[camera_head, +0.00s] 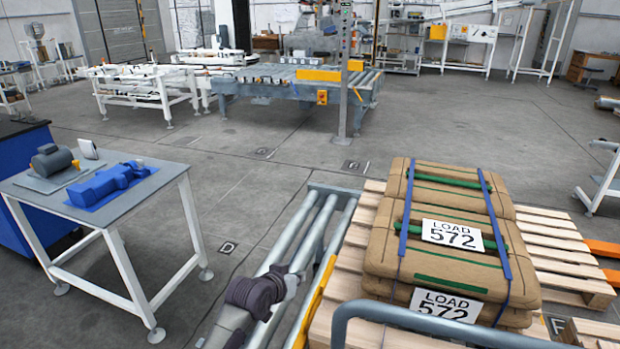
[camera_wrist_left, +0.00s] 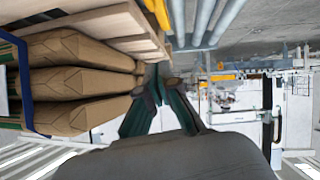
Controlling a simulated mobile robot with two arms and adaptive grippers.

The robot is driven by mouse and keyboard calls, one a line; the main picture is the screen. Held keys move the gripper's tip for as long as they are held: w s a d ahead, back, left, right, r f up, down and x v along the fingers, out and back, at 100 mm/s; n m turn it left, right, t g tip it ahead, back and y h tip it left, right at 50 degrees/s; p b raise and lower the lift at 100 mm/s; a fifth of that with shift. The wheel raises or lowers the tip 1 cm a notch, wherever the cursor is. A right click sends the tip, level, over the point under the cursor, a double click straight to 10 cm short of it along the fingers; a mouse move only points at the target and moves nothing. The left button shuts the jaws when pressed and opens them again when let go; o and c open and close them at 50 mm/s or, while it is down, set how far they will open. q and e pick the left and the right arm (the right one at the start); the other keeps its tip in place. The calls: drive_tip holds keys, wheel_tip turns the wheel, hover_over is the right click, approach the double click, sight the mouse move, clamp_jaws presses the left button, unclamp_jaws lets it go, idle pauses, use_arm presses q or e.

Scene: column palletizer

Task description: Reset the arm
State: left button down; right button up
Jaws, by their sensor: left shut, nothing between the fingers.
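My left gripper (camera_head: 262,290) is low in the head view, in front of the grey roller rails and left of the loaded pallet. Its fingers are shut with nothing between them. In the left wrist view the two dark fingers (camera_wrist_left: 160,88) come together near the middle, apart from the sacks. That view appears upside down. My right gripper is in neither view.
Brown sacks (camera_head: 440,250) with blue straps and LOAD 572 labels lie stacked on a wooden pallet (camera_head: 550,250); they also show in the wrist view (camera_wrist_left: 75,85). A grey curved rail (camera_head: 430,318) crosses the front. A workbench (camera_head: 140,190) stands left. Open floor lies between.

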use_arm(q)
drive_tip(key=s+a+f+g+y, duration=0.1)
drive_tip(key=s+a+f+g, duration=0.2)
drive_tip(key=s, duration=0.6)
drive_tip(key=s+a+f+y, duration=0.1)
drive_tip(key=s+a+f, duration=0.3)
drive_tip(key=s, duration=0.6)
drive_tip(key=s+a+r+g+y, duration=0.15)
drive_tip(key=s+a, duration=0.35)
drive_tip(key=s, duration=0.6)
drive_tip(key=s+a+g+y, duration=0.2)
drive_tip(key=s+a, duration=0.2)
drive_tip(key=s, duration=0.7)
wheel_tip(320, 180, down, 27)
drive_tip(key=s+g, duration=0.2)
drive_tip(key=s+a+f, duration=0.2)
drive_tip(key=s+f, duration=1.2)
drive_tip(key=s, duration=0.2)
drive_tip(key=shift+a+f+g+p, duration=0.35)
drive_tip(key=shift+a, duration=0.05)
